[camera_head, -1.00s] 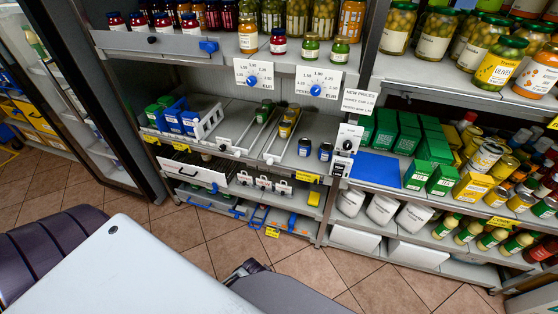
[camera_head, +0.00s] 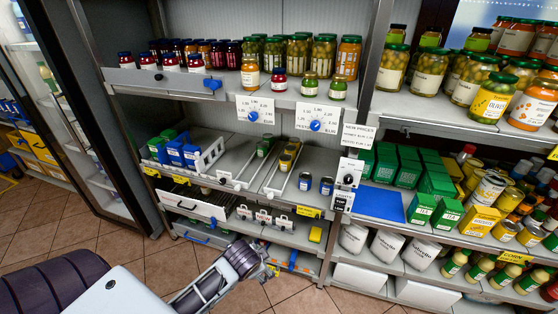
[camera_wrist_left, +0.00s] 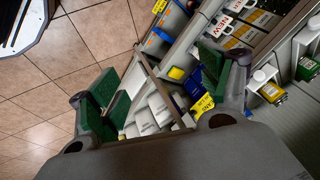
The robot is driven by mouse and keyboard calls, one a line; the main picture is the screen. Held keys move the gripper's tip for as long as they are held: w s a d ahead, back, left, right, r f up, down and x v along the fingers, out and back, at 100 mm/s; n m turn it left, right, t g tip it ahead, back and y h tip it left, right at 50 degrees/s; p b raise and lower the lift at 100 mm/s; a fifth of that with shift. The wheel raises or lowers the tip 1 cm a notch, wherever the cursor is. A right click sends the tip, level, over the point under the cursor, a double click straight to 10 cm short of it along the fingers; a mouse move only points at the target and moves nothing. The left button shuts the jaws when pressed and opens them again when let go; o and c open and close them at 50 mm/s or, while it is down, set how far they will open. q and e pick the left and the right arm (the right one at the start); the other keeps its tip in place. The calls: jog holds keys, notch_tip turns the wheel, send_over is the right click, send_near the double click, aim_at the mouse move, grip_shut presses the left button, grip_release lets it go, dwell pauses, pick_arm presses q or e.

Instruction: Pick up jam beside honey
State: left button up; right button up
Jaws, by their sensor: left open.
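A small red jam jar (camera_head: 279,79) with a dark lid stands at the front of the upper shelf. An orange jar (camera_head: 251,74), which looks like the honey, stands just to its left. Labels are too small to read. My left gripper (camera_head: 267,268) is low in front of the lower shelves, well below and apart from both jars. In the left wrist view its green-padded fingers (camera_wrist_left: 155,85) are spread, with nothing between them. The jars cannot be made out in that view. My right gripper is not in view.
Two green-content jars (camera_head: 324,88) stand right of the jam. Taller jars (camera_head: 300,55) fill the row behind. Price cards with blue knobs (camera_head: 316,125) hang from the shelf edge below. A metal upright (camera_head: 372,60) is to the right. Floor in front is clear.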

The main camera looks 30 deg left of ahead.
pick_arm(q)
jog(key=w+a+r+m+t+y, duration=0.1)
jog(key=w+a+r+m+t, duration=0.2)
jog(key=w+a+r+m, duration=0.4)
jog(key=w+a+r+m+t, duration=0.25)
jog(key=w+r, duration=0.35)
jog(key=r, duration=0.3)
jog(key=w+a+r+m+t+y, duration=0.1)
jog(key=w+a+r+m+t, duration=0.2)
jog(key=w+a+r+m, duration=0.4)
jog(key=w+r+m+t+h, duration=0.1)
jog(key=r+m, duration=0.3)
jog(key=r, duration=0.4)
jog(key=w+r+m+t+h, duration=0.1)
jog(key=w+r+m, duration=0.3)
jog(key=r, duration=0.5)
jog(key=w+r+m+t+h, duration=0.2)
jog(key=r+m, duration=0.4)
jog(key=r, duration=0.3)
jog(key=shift+w+a+r, duration=0.15)
jog(key=shift+w+a, duration=0.05)
jog(key=shift+w, duration=0.05)
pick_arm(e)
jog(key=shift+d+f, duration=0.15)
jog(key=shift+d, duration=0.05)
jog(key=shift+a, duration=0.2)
pick_arm(q)
jog(key=shift+d, duration=0.1)
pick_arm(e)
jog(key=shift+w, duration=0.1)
